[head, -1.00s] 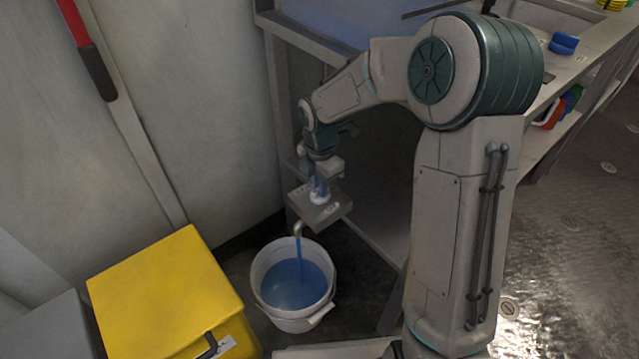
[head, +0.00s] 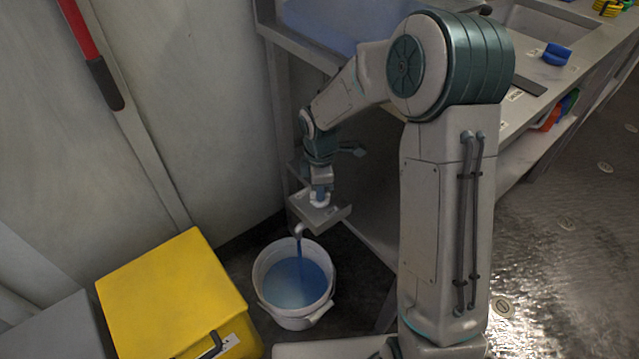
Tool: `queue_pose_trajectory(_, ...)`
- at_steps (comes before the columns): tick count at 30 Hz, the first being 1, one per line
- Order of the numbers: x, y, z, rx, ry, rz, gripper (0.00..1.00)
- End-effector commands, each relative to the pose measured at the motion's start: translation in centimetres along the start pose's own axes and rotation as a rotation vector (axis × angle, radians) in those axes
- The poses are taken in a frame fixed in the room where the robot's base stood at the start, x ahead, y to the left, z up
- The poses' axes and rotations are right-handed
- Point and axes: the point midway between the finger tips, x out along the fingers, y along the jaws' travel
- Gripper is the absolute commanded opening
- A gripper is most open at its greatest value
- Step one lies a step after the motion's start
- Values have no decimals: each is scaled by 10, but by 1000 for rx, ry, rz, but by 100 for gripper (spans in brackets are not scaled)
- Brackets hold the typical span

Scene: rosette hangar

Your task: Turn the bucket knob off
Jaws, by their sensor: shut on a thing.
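The white bucket (head: 269,304) stands on the dark floor below a small grey tap box (head: 328,216) with a bent spout (head: 299,230). A blue stream runs from the spout into blue liquid (head: 297,283) in the bucket. My gripper (head: 320,196) points down over the top of the tap box, shut on the knob. The knob is mostly hidden by the fingers; a pale part of it shows at the fingertips, and I cannot tell which way it is turned.
A yellow box (head: 170,295) with a dark handle stands left of the bucket.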

Motion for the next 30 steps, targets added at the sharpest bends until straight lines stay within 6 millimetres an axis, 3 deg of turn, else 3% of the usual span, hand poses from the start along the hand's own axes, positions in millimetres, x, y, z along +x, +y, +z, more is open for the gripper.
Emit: queue_pose_trajectory(30, -2, 1, 0, 892, 0, 3, 0)
